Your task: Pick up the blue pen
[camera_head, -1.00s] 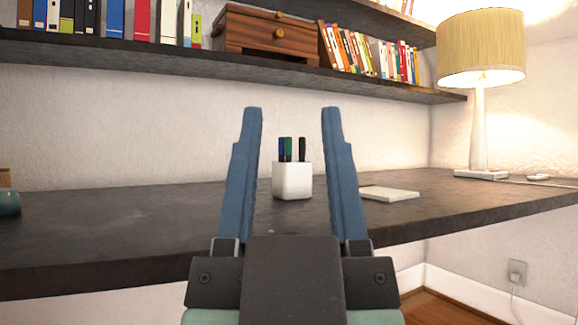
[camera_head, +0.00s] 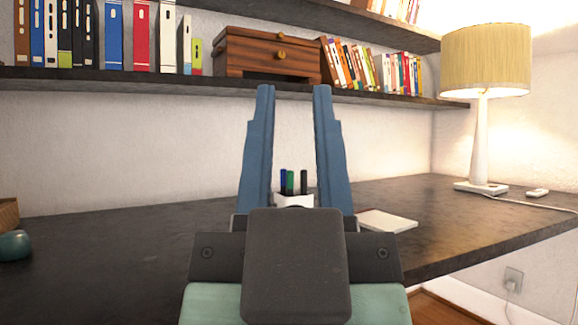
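The blue pen (camera_head: 283,182) stands upright at the left of a small group in a white cup (camera_head: 293,200) on the dark desk. A green pen (camera_head: 290,182) and a black pen (camera_head: 304,182) stand to its right. My gripper (camera_head: 294,90) points forward with its two blue fingers apart and nothing between the tips. The pens show in the gap between the fingers, lower in the picture than the fingertips. The gripper's dark body hides the lower part of the cup.
A white notebook (camera_head: 387,221) lies right of the cup. A lamp (camera_head: 482,130) stands at the right, a teal bowl (camera_head: 14,246) at the left. A shelf (camera_head: 150,85) with books and a wooden box (camera_head: 266,54) runs above the desk.

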